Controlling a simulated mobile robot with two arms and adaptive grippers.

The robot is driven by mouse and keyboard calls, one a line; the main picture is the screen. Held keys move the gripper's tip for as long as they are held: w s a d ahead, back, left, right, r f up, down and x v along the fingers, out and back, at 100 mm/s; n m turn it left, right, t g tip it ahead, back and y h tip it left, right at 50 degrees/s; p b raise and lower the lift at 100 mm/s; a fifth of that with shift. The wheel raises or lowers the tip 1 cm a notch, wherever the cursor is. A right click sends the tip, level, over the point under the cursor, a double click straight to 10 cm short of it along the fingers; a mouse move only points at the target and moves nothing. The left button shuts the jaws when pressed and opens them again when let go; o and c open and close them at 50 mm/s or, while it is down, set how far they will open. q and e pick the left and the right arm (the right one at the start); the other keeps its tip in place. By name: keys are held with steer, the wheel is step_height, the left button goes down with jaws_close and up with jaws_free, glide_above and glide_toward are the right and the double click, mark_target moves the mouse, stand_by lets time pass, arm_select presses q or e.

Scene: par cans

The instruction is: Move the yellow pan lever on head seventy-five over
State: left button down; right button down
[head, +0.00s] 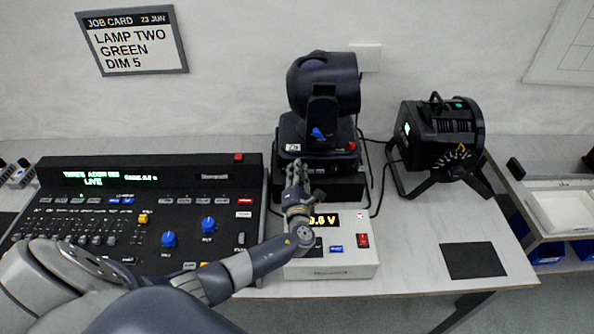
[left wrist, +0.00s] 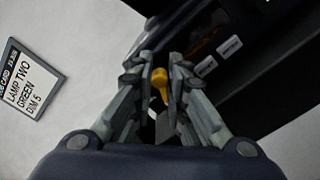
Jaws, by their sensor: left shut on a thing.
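The dark moving head lamp (head: 318,88) stands on its base behind the meter box, with a blue bird mark on its yoke. My left gripper (head: 293,172) reaches up to the front left of that base. In the left wrist view the yellow lever (left wrist: 160,86) sits between the two fingers of my left gripper (left wrist: 161,72), which is shut on it. White labels show on the dark housing beside it. In the head view the lever is hidden by my gripper. My right gripper is not in view.
A lighting console (head: 205,171) stands left of my forearm. A white meter box (head: 345,262) with a lit display sits under my wrist. A par can (head: 440,133) stands on the right, with cables behind. A job card (head: 132,41) hangs on the wall. The front right table is mostly clear.

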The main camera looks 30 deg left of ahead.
arm_select(q)
steer(key=shift+w+a+r, duration=0.1)
steer(key=shift+r, duration=0.15)
steer(key=c, duration=1.6)
jaws_free()
steer(key=shift+f, duration=0.1)
steer(key=shift+f, duration=0.1)
steer(key=v, duration=1.2)
steer(key=shift+w, duration=0.1)
